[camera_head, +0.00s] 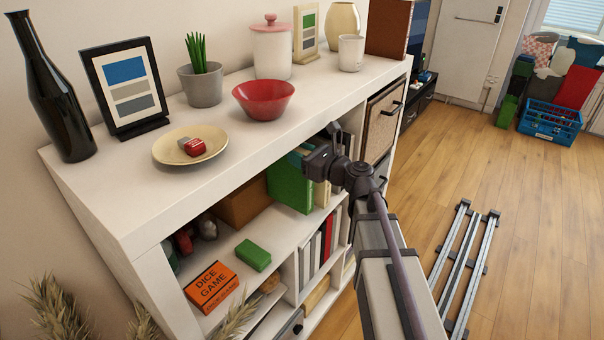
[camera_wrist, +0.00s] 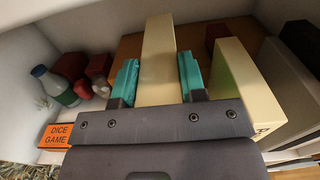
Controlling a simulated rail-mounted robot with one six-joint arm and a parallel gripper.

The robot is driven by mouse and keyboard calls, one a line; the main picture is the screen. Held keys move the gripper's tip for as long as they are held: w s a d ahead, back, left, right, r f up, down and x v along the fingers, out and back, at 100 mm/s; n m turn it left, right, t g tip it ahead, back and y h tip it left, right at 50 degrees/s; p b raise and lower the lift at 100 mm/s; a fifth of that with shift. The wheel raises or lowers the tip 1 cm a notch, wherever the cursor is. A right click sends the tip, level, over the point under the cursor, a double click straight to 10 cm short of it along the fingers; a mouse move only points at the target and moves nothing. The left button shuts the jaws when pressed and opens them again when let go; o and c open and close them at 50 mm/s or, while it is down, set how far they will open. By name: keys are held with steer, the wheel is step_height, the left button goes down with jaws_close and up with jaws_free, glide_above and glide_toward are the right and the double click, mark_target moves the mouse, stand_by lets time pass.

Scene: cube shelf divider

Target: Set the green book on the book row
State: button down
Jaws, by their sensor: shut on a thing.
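The green book (camera_head: 289,187) stands upright inside the white shelf unit, just under its top board, its green face showing in the head view. My gripper (camera_head: 307,160) is at the book's upper edge, with teal fingers. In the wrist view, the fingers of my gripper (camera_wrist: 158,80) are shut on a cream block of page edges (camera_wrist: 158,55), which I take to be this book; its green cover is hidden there. A cream book (camera_head: 321,193) stands close to its right, also in the wrist view (camera_wrist: 262,85). A row of upright white, red and dark books (camera_head: 317,245) fills a lower compartment.
An orange dice game box (camera_head: 211,286) and a small green box (camera_head: 253,255) lie on the shelf board to the left. A brown box (camera_head: 240,202) stands behind. The top board (camera_head: 215,105) above carries a red bowl (camera_head: 263,98) and a plate (camera_head: 190,147).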

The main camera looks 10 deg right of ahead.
steer(key=f+b, duration=0.5)
steer(key=shift+w+d+f, duration=0.15)
steer(key=shift+d+f, duration=0.05)
steer(key=shift+f, duration=0.15)
steer(key=c, duration=0.7)
jaws_free()
steer(key=v, duration=1.2)
steer(key=s+a+f+n+g+h, duration=0.3)
steer(key=s+a+f+n+g, duration=0.2)
steer(key=a+f+n+g, duration=0.65)
steer(key=s+d+f+n+h, duration=0.1)
steer(key=s+n+h, duration=0.1)
steer(key=n, duration=0.3)
steer(key=s+d+f+n+g+h, duration=0.1)
steer(key=s+f+n+h, duration=0.1)
steer(key=n, duration=0.4)
steer(key=s+d+f+n+g+h, duration=0.1)
steer(key=s+d+f+n+h, duration=0.1)
steer(key=s+n+h, duration=0.1)
steer(key=shift+s+f+n+h, duration=0.15)
steer(key=shift+n+h, duration=0.25)
steer(key=shift+n, duration=0.25)
steer(key=shift+s+n+h, duration=0.15)
steer(key=shift+n+h, duration=0.25)
steer(key=shift+n, duration=0.2)
